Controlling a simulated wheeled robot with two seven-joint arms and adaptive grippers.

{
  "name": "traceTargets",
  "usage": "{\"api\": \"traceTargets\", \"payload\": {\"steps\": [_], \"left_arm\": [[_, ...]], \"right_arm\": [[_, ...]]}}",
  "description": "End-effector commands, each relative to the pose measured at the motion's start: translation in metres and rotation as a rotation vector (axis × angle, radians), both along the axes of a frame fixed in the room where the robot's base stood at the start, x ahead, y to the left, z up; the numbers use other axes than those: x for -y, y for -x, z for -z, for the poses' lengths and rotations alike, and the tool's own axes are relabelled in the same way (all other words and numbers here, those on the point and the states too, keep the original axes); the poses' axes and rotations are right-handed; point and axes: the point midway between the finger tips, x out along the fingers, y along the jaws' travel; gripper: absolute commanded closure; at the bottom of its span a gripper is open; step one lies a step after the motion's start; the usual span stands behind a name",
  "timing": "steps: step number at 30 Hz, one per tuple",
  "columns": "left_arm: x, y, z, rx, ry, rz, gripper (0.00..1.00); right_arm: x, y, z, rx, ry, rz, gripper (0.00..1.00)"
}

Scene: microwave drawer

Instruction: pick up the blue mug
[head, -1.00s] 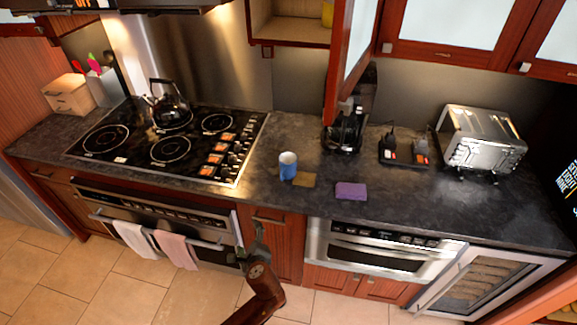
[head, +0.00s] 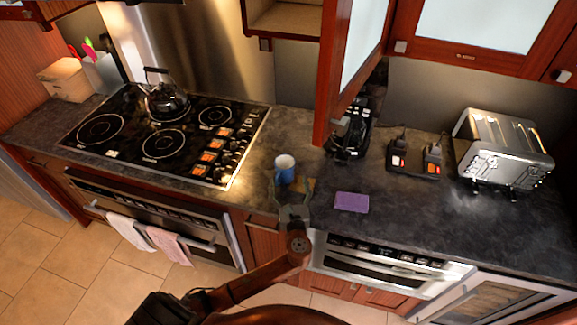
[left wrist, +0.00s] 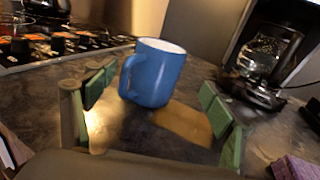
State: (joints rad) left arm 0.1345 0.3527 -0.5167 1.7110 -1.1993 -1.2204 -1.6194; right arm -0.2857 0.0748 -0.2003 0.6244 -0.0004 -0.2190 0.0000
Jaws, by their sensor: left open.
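The blue mug (head: 285,169) stands upright on the dark counter, right of the cooktop. In the left wrist view the blue mug (left wrist: 153,73) shows its white inside, with its handle on the left. My left gripper (head: 292,193) is at the counter's front edge, just in front of the mug. In the left wrist view my left gripper (left wrist: 150,95) is open, with green-padded fingers spread to either side; the mug is ahead of them and nothing is held. My right gripper is not in view.
A tan sponge (left wrist: 183,123) lies right beside the mug, and a purple sponge (head: 351,202) lies farther right. A coffee maker (head: 350,130) stands behind, under an open cabinet door (head: 352,65). The cooktop (head: 165,135) with a kettle (head: 164,98) is at left.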

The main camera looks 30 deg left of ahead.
Motion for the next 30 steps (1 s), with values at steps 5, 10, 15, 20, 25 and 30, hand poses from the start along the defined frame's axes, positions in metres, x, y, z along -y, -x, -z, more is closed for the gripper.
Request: {"api": "traceTargets", "payload": {"steps": [5,10,15,20,25,30], "left_arm": [[-0.012,-0.015,-0.001,0.000,-0.003,-0.001,0.23],[-0.020,-0.024,-0.001,0.001,-0.002,-0.002,0.23],[-0.035,-0.042,-0.002,0.002,-0.003,-0.002,0.23],[-0.047,-0.058,-0.001,-0.001,-0.001,-0.001,0.23],[-0.048,-0.059,-0.001,0.000,0.001,-0.001,0.23],[-0.048,-0.059,-0.001,0.000,0.001,-0.001,0.31]], "right_arm": [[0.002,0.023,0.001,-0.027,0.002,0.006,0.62],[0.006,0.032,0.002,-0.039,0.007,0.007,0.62],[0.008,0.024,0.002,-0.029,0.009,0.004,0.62],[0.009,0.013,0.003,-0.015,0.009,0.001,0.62],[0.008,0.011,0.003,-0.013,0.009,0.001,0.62],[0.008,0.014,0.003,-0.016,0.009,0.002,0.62]]}}
